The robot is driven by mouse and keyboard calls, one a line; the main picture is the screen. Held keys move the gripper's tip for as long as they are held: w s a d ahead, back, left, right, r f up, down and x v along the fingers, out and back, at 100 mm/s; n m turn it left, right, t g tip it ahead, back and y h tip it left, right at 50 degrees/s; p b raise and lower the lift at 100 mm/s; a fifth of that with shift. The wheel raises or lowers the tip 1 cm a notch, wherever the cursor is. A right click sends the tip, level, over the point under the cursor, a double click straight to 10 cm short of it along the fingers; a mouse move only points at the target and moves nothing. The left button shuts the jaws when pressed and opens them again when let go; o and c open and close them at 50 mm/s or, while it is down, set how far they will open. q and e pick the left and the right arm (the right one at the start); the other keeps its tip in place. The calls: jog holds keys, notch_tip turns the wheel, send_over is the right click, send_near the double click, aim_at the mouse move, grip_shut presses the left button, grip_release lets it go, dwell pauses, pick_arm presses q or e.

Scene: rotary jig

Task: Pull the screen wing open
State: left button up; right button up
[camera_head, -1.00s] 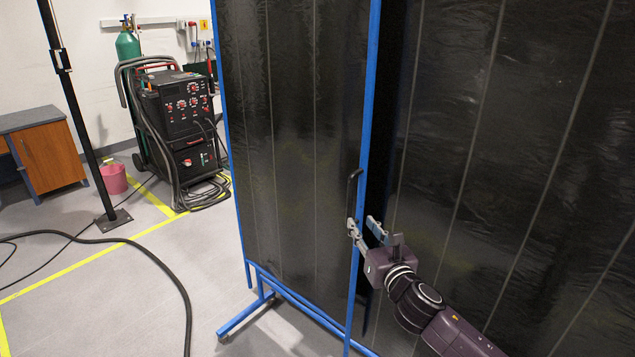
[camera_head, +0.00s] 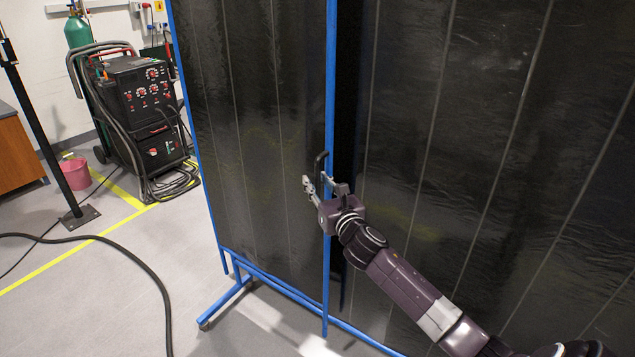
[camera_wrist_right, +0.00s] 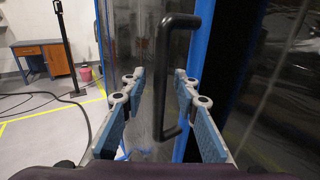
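The screen wing (camera_head: 265,130) is a tall dark curtain panel in a blue frame, standing upright in the head view. Its black handle (camera_head: 321,162) is on the blue right-hand post. It shows large and vertical in the right wrist view (camera_wrist_right: 164,75). My right gripper (camera_head: 325,183) is at the lower part of the handle. In the right wrist view its two blue-padded fingers (camera_wrist_right: 157,78) are open, one on each side of the handle bar, with visible gaps. My left gripper is out of view.
Another dark panel (camera_head: 480,130) stands right of the wing, behind my right arm. A blue footed base (camera_head: 225,302) sits below the wing. Left are a welding machine (camera_head: 145,110), a pink bucket (camera_head: 75,173), a black stand (camera_head: 80,217) and a floor hose (camera_head: 130,255). Grey floor is open at lower left.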

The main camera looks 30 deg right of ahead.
grip_shut()
jog(key=shift+a, duration=0.1)
dwell(0.3)
